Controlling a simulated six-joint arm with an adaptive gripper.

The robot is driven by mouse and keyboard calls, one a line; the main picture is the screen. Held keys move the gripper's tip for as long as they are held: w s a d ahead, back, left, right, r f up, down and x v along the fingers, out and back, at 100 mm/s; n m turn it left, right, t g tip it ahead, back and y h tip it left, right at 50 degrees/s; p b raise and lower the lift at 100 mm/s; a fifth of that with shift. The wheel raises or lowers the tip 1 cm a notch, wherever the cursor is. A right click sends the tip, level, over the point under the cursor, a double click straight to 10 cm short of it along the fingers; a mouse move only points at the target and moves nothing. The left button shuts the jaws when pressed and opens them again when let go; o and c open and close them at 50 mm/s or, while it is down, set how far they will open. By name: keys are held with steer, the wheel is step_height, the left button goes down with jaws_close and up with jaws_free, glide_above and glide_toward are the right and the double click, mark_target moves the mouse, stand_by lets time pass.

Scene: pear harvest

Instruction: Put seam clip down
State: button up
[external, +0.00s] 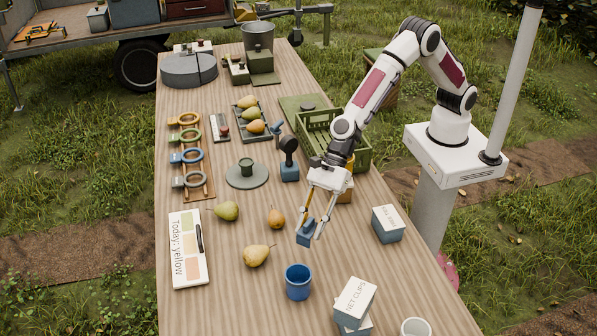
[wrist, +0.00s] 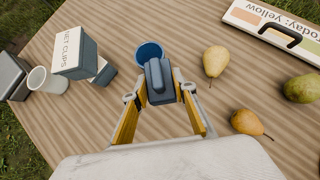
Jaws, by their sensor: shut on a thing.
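My gripper (external: 312,226) is shut on a small dark blue block-like piece with a raised ridge, which I take for the seam clip (external: 305,239). In the wrist view the clip (wrist: 158,88) sits between the two yellow-sided fingers and covers part of the blue cup (wrist: 149,50). In the external view the clip is over the middle of the table, behind the blue cup (external: 298,283). I cannot tell whether its underside touches the wood.
Loose pears lie left of the gripper, the nearest a small orange one (external: 276,218). The NET CLIPS box (external: 355,300), a white cup (external: 415,327) and a blue-grey box (external: 388,224) stand to the right. A green crate (external: 362,155) is behind. Bare wood surrounds the clip.

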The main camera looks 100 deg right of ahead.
steer(key=s+a+f+n+g+y, duration=0.1)
steer(key=s+a+n, duration=0.3)
steer(key=s, duration=0.4)
steer(key=shift+s+a+g+y, duration=0.3)
steer(key=shift+a+g+y, duration=0.1)
steer(key=shift+a+g, duration=0.5)
steer(key=shift+n, duration=0.3)
steer(key=shift+f, duration=0.15)
steer(key=shift+f, duration=3.05)
steer(key=shift+f, duration=1.85)
steer(key=shift+f, duration=0.2)
steer(key=o, duration=1)
steer(key=shift+c, duration=0.2)
